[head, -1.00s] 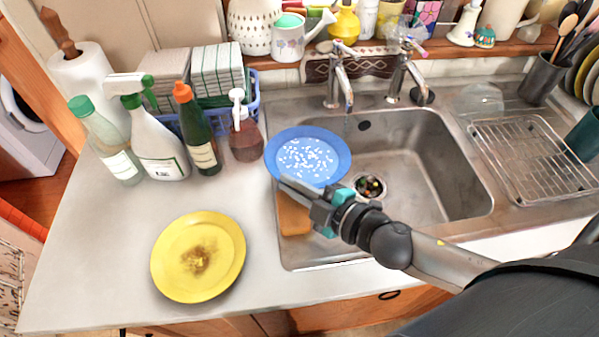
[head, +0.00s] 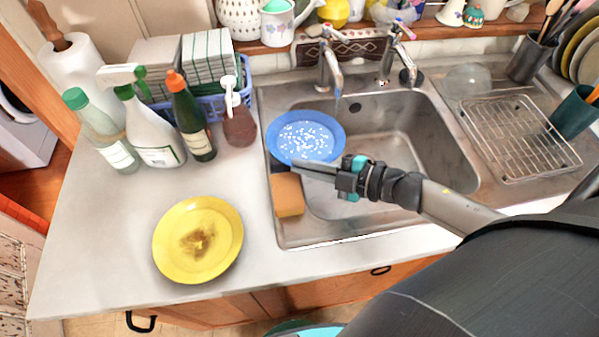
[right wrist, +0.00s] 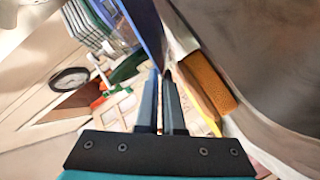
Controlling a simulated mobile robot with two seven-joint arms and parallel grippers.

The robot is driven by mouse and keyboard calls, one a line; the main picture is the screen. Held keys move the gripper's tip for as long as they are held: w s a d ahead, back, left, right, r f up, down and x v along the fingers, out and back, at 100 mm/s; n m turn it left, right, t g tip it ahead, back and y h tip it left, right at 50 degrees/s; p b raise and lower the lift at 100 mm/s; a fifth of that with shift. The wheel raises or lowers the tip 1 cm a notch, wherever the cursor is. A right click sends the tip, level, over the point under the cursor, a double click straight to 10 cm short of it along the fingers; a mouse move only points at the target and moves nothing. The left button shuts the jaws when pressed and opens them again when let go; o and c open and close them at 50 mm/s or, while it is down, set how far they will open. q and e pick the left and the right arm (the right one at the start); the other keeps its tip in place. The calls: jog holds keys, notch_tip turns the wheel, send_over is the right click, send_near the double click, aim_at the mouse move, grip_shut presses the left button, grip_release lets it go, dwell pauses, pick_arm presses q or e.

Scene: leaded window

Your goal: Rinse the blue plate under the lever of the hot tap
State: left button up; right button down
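The blue plate (head: 292,151), dotted with white specks, is over the left part of the sink (head: 432,135). My right gripper (head: 300,166) is at its near rim; in the right wrist view the fingers (right wrist: 161,100) are close together on the edge of the plate (right wrist: 146,28). Two taps stand behind the sink. The left tap (head: 330,68) has a faint pale streak below its spout, up and right of the plate. My left gripper is out of view.
An orange-brown sponge (head: 288,196) lies at the sink's left edge. A stained yellow plate (head: 220,257) lies on the counter (head: 100,235). Bottles, including a spray bottle (head: 153,140), stand at the left. A wire rack (head: 520,140) is on the right.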

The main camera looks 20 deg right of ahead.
aim_at(295, 148)
jog(key=w+d+b, duration=0.1)
jog(key=d+b, duration=0.1)
jog(key=w+d+f+b, duration=0.1)
jog(key=w+d+b, duration=0.1)
jog(key=d, duration=0.1)
jog(key=w+d+b, duration=0.1)
jog(key=d+b, duration=0.1)
jog(key=shift+w+d+f, duration=0.2)
jog(key=shift+f, duration=0.15)
jog(key=shift+w+d+f+b, duration=0.15)
jog(key=shift+w+d+b, duration=0.3)
jog(key=shift+d, duration=0.25)
jog(key=shift+w+d+f+b, duration=0.1)
jog(key=shift+w+d+b, duration=0.2)
jog(key=shift+d+b, duration=0.3)
jog(key=shift+s, duration=0.1)
jog(key=shift+s+p, duration=0.5)
jog(key=shift+p, duration=0.3)
